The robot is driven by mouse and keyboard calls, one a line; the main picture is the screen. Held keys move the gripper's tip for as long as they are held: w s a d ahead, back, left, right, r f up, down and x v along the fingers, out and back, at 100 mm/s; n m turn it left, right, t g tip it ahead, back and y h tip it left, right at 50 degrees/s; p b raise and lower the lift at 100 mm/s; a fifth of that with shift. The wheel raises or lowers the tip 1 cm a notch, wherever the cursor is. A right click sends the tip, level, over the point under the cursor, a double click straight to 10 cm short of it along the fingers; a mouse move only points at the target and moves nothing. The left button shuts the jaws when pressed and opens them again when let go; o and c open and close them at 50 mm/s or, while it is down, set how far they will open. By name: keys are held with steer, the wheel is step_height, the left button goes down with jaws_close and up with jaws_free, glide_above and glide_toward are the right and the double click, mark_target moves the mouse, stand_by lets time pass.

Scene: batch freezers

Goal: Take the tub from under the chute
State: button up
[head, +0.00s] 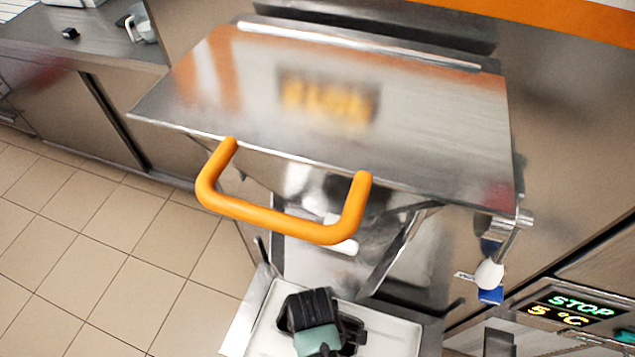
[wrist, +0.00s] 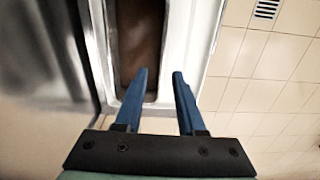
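A white tub (head: 394,338) sits at the bottom of the head view, below the front of the steel machine. Its white rim also shows in the wrist view (wrist: 205,45), around a brown inside. My gripper (head: 318,322) is over the tub in the head view, which hides its fingertips. In the wrist view my gripper (wrist: 160,73) is open, with two blue fingers apart. The fingers overlap the tub's inside and right-hand wall. I cannot tell whether they touch it. The chute is mostly hidden under the steel lid.
The steel lid (head: 330,110) with its orange handle (head: 275,222) overhangs the tub. A lit display (head: 575,308) reads STOP and 5 °C at the right. A counter (head: 85,38) stands at the upper left. The tiled floor (head: 120,270) at the left is clear.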

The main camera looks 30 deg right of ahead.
step_height(320, 180, down, 9)
steer(key=shift+a+r+b, duration=0.1)
steer(key=shift+b, duration=0.7)
steer(key=c, duration=0.6)
jaws_close()
stand_by(0.4)
